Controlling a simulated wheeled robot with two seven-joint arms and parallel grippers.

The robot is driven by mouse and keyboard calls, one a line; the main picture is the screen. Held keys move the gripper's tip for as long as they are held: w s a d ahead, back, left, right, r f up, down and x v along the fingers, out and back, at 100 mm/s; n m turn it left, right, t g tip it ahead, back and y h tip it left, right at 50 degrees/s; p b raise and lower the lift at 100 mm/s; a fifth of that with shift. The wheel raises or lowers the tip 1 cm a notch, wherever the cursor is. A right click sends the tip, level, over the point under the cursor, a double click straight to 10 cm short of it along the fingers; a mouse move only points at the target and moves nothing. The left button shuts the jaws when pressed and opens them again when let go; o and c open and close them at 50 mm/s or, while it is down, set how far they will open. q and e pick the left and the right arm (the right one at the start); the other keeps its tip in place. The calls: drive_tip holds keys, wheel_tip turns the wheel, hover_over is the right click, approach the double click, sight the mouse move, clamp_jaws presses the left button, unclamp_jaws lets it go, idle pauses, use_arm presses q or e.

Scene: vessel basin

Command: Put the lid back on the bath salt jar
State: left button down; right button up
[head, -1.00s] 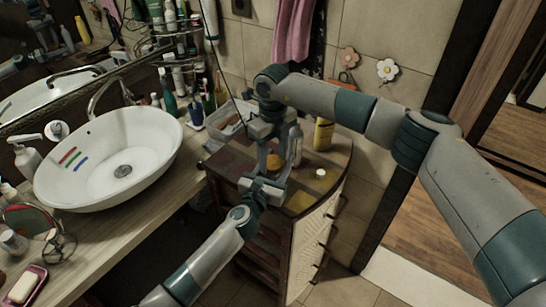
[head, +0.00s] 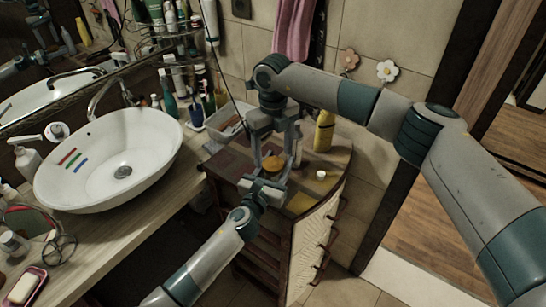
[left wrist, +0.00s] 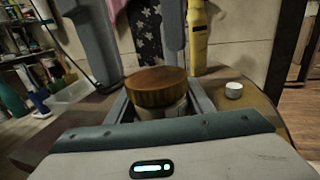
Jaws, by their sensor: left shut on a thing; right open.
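The bath salt jar (left wrist: 168,110) is pale and stands on the cabinet top, mostly hidden by my left gripper. The round wooden lid (left wrist: 155,86) sits on top of the jar and looks about level. It shows as an orange-brown disc in the head view (head: 273,165). My left gripper (head: 268,178) reaches in from the front, its fingers on both sides of the jar below the lid, shut on the jar. My right gripper (head: 274,158) points down above it, fingers open on either side of the lid, with a gap around it.
A yellow bottle (head: 324,131) stands behind to the right, and a small white cap (head: 321,174) lies on the cabinet top (head: 335,160). A clear plastic bin (head: 224,124) is at the back left. The white basin (head: 110,160) stands on the counter to the left.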

sight(273, 174)
drive_tip(key=shift+r, duration=0.9)
drive_tip(key=shift+c, duration=0.4)
drive_tip(key=n, duration=0.2)
drive_tip(key=r+n, duration=0.1)
drive_tip(key=shift+r+n, duration=0.3)
drive_tip(key=shift+n, duration=0.1)
drive_tip(key=n, duration=0.1)
drive_tip(key=r+n, duration=0.1)
drive_tip(key=n, duration=0.3)
drive_tip(key=shift+r, duration=0.4)
drive_tip(key=shift+f, duration=4)
drive_tip(key=shift+c, duration=0.6)
drive_tip(key=c, duration=1)
drive_tip(key=shift+o, duration=0.2)
